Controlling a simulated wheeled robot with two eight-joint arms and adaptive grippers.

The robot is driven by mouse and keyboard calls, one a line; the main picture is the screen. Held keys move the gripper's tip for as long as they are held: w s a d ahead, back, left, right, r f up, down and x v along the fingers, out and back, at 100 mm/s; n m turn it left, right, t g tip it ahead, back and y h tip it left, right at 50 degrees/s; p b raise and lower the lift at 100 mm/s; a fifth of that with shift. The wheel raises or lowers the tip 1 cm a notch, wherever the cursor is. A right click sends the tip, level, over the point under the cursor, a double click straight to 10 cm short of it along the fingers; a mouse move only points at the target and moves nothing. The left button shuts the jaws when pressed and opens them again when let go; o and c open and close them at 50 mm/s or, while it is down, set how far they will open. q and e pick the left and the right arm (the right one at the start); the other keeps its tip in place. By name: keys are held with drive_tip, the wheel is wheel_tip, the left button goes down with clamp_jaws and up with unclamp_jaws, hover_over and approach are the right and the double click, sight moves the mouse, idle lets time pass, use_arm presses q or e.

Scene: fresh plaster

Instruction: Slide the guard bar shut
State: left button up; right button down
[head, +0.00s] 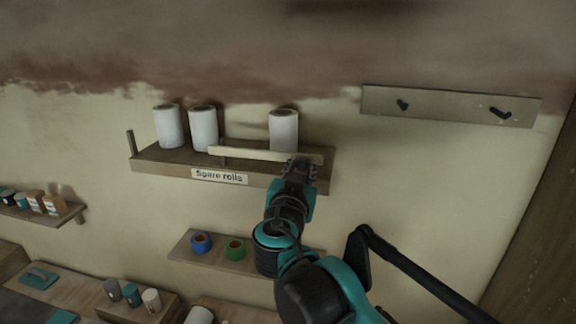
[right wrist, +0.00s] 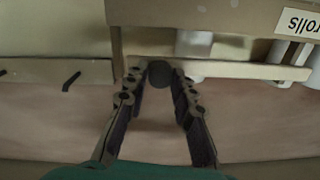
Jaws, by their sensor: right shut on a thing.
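The guard bar (head: 250,152) is a pale, straight strip along the front of the shelf labelled "Spare rolls" (head: 150,162). Its left end stands clear of the upright post (head: 130,143) at the shelf's left end, with an open gap between. My right gripper (head: 299,168) is at the bar's right part. In the right wrist view, where the shelf appears upside down, its fingers (right wrist: 158,80) are closed around a dark round knob (right wrist: 160,72) at the end of the bar (right wrist: 235,70). My left gripper is not in view.
White rolls (head: 168,127) stand on the shelf behind the bar. A peg board (head: 440,105) is on the wall at right. A lower shelf (head: 215,250) holds blue and green tape rolls. The wall between shelf and peg board is bare.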

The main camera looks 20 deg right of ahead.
drive_tip(key=shift+s+d, duration=0.4)
drive_tip(key=shift+d, duration=0.2)
drive_tip(key=c, duration=1.6)
unclamp_jaws()
drive_tip(key=shift+d, duration=0.1)
drive_tip(key=o, duration=0.3)
drive_tip(key=shift+s, duration=0.1)
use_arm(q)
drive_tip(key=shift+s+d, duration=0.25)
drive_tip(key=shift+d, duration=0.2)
use_arm(e)
drive_tip(key=shift+o, duration=0.2)
drive_tip(key=shift+s+d, duration=0.1)
drive_tip(key=shift+d, duration=0.1)
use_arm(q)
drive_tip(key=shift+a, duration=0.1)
use_arm(e)
drive_tip(key=v, duration=1.2)
